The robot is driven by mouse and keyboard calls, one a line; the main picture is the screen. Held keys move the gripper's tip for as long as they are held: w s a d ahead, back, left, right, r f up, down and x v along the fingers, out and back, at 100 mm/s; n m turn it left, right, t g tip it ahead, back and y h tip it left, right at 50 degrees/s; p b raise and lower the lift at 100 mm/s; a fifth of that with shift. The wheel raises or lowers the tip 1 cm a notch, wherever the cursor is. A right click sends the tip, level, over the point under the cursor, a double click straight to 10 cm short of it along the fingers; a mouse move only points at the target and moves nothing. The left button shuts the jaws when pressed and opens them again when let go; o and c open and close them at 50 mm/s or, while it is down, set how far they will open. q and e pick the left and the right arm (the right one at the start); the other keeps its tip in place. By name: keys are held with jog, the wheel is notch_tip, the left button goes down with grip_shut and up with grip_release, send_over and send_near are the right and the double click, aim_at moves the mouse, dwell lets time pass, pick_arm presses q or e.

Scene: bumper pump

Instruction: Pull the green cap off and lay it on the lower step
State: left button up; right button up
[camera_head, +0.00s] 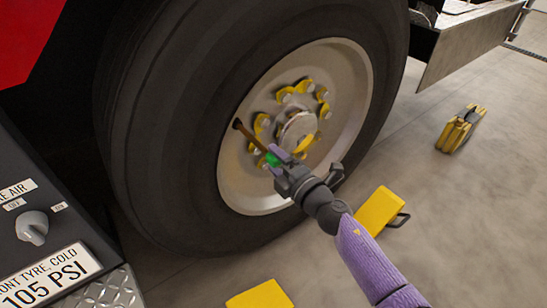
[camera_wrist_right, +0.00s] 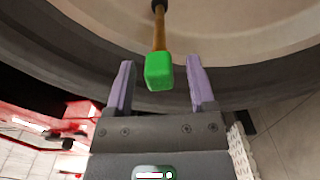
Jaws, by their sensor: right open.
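The green cap (camera_head: 271,159) is on the near end of a brown stem (camera_head: 248,137) at the truck wheel's rim. In the right wrist view the green cap (camera_wrist_right: 158,71) stands between the two purple fingers of my right gripper (camera_wrist_right: 160,78), with a visible gap on each side. In the head view my right gripper (camera_head: 270,154) is open at the cap. The cap is still on the stem. A diamond-plate metal surface (camera_head: 120,290) shows at the bottom left; I cannot tell if it is the lower step. My left gripper is out of view.
The big black tire (camera_head: 150,130) and its pale rim with yellow lug markers (camera_head: 322,95) fill the middle. A panel with a knob (camera_head: 32,228) stands at the left. Yellow blocks (camera_head: 379,210) (camera_head: 260,296) and a folded yellow item (camera_head: 458,130) lie on the floor.

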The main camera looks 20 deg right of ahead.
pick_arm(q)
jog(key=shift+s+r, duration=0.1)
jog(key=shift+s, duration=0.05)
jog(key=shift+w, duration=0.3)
pick_arm(e)
jog(key=shift+c, duration=1.3)
grip_shut()
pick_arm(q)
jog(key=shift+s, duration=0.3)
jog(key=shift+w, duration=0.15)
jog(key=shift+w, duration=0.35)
